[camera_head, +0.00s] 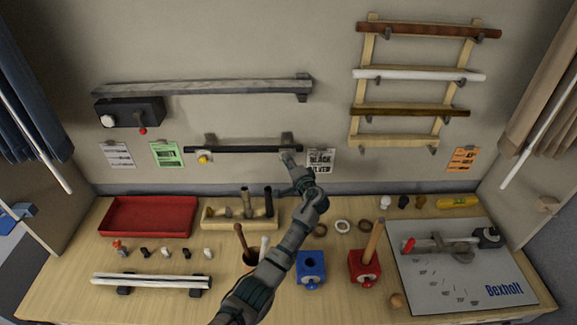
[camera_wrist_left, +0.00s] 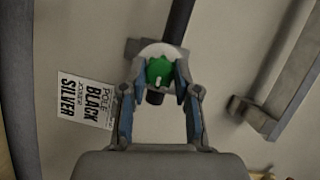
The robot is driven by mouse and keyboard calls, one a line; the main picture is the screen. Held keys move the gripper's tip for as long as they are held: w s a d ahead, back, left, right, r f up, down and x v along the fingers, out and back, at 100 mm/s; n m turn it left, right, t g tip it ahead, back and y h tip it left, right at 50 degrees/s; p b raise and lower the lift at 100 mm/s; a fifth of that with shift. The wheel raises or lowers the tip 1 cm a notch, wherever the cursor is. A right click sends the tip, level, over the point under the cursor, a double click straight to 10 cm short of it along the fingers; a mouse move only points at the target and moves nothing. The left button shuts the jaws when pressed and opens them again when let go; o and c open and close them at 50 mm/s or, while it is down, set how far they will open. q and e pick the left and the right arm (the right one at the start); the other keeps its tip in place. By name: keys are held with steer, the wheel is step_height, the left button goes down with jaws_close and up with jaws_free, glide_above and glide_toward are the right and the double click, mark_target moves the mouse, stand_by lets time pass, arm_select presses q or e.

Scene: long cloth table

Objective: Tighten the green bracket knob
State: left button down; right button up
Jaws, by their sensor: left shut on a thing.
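The green knob (camera_wrist_left: 159,71) is round with a small pale mark and sits on a bracket of the wall-mounted black pole (camera_wrist_left: 181,22). In the head view the black pole (camera_head: 240,149) runs level, and the knob at its right end is hidden by my left gripper (camera_head: 289,162). In the wrist view my left gripper (camera_wrist_left: 160,88) has its two blue-padded fingers on either side of the knob and is shut on it. A yellow knob (camera_head: 203,159) is under the pole's left bracket. My right gripper is not in view.
A sign reading black and silver (camera_wrist_left: 86,100) hangs beside the bracket. A grey rail (camera_head: 210,87) is above the pole, and a wooden rack (camera_head: 364,60) of poles is at right. The table below holds a red tray (camera_head: 148,232), a blue box (camera_head: 311,284) and a red box.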

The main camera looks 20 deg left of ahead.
arm_select(q)
steer(key=shift+m+t+y+b, duration=0.3)
steer(key=shift+m+b, duration=0.1)
steer(key=shift+m, duration=0.6)
steer(key=shift+d, duration=0.1)
steer(key=c, duration=0.9)
jaws_free()
steer(key=shift+w, duration=0.15)
steer(key=shift+o, duration=0.3)
steer(key=shift+w+f, duration=0.15)
steer(key=v, duration=1.2)
steer(key=shift+d, duration=0.2)
steer(key=shift+a+f, duration=0.1)
steer(key=shift+f, duration=0.05)
